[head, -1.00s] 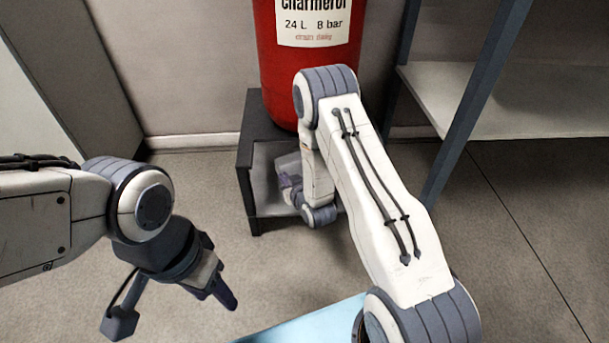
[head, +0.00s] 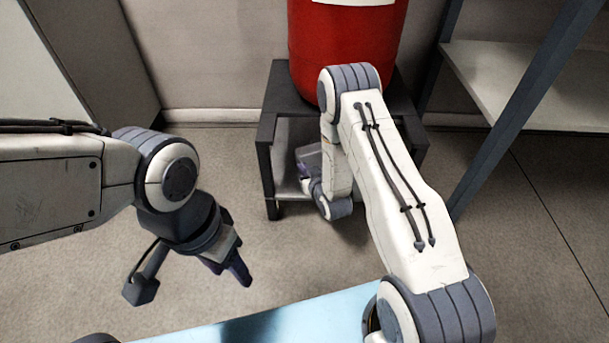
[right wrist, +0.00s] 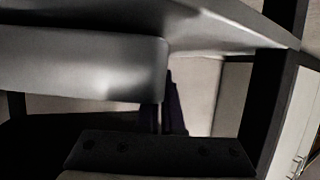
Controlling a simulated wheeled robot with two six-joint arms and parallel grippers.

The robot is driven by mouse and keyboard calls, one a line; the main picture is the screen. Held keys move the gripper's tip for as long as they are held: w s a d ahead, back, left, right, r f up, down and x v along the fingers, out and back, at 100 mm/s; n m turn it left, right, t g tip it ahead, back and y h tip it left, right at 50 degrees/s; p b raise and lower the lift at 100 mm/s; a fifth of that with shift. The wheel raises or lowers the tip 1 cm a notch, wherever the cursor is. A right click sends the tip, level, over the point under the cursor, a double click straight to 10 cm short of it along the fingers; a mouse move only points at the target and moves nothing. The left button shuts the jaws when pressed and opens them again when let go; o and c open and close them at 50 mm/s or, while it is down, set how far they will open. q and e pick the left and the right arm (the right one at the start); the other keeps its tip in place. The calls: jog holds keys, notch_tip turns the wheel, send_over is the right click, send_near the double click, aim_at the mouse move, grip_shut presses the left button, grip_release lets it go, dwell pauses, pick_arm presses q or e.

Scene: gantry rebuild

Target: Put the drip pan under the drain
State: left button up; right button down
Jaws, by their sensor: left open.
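The red tank (head: 345,50) stands on a dark open stand (head: 267,160). A grey piece, apparently the drip pan (head: 309,154), shows partly under the stand's top, beside my right gripper (head: 305,185). In the right wrist view the pan (right wrist: 80,68) is a smooth grey box shape with a rounded corner under a pale slab. My right gripper's fingers (right wrist: 165,105) are close together at that corner, partly hidden by it. I cannot tell whether they grip it. My left gripper (head: 228,266) is open and empty over the floor. No drain is visible.
A shelf rack with a dark upright (head: 505,110) and a pale shelf (head: 510,80) stands to the right of the stand. A grey cabinet (head: 85,60) is at the back left. The floor (head: 225,165) left of the stand is clear.

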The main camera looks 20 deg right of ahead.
jog(key=shift+f, duration=0.5)
jog(key=c, duration=1.1)
grip_release()
pick_arm(q)
jog(key=shift+f, duration=0.3)
pick_arm(e)
jog(key=shift+o, duration=0.2)
jog(key=shift+r, duration=0.15)
